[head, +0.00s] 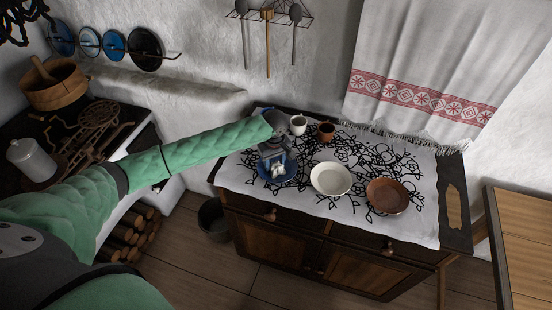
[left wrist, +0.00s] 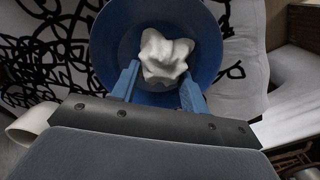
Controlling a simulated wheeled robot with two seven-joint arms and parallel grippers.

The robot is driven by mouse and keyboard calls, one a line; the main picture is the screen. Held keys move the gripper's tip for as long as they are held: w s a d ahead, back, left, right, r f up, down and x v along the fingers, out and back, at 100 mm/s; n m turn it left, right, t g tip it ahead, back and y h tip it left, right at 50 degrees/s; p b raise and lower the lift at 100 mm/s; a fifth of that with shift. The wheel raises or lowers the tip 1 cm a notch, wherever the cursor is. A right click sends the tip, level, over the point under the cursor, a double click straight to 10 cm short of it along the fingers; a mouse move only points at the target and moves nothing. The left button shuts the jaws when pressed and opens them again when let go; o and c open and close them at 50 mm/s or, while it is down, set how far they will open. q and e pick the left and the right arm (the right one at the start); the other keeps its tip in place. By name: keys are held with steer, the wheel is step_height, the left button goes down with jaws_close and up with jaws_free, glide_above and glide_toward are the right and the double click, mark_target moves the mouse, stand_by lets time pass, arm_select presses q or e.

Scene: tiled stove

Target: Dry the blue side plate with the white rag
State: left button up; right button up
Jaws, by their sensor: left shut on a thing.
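The blue side plate (head: 290,176) lies at the left end of the cloth-covered cabinet top. It also shows in the left wrist view (left wrist: 112,68). The crumpled white rag (left wrist: 165,57) is over the middle of the plate, and a bit of it shows in the head view (head: 278,171). My left gripper (head: 276,166) points down over the plate. In the left wrist view its blue fingers (left wrist: 164,84) are shut on the rag, one on each side. Whether the rag touches the plate is hard to tell. My right gripper is not in view.
A white plate (head: 331,179) and a brown plate (head: 387,196) lie to the right on the patterned cloth (head: 428,222). A white cup (head: 298,125) and a brown cup (head: 326,132) stand behind. A bucket (head: 213,218) is on the floor left of the cabinet.

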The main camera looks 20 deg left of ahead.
mark_target(274, 165)
arm_select(q)
steer(key=shift+s, duration=0.7)
steer(key=shift+r, duration=0.1)
steer(key=shift+r, duration=2.95)
steer(key=shift+r, duration=0.15)
steer(key=shift+r, duration=1.35)
